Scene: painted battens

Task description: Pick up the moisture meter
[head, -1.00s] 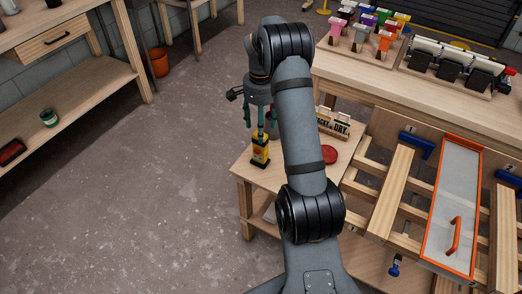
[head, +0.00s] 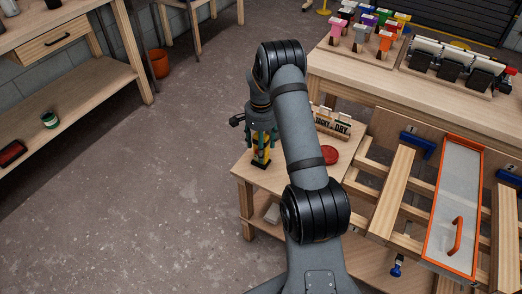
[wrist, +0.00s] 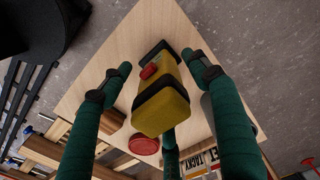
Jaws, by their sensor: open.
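I see gaps between the side fingers and the meter.
The small table (head: 290,178) also holds a red disc (head: 329,155) and a small rack of lettered cards (head: 333,125) to the right of the meter. A frame of wooden battens (head: 392,190) stands at the right. Open floor (head: 150,190) lies to the left.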

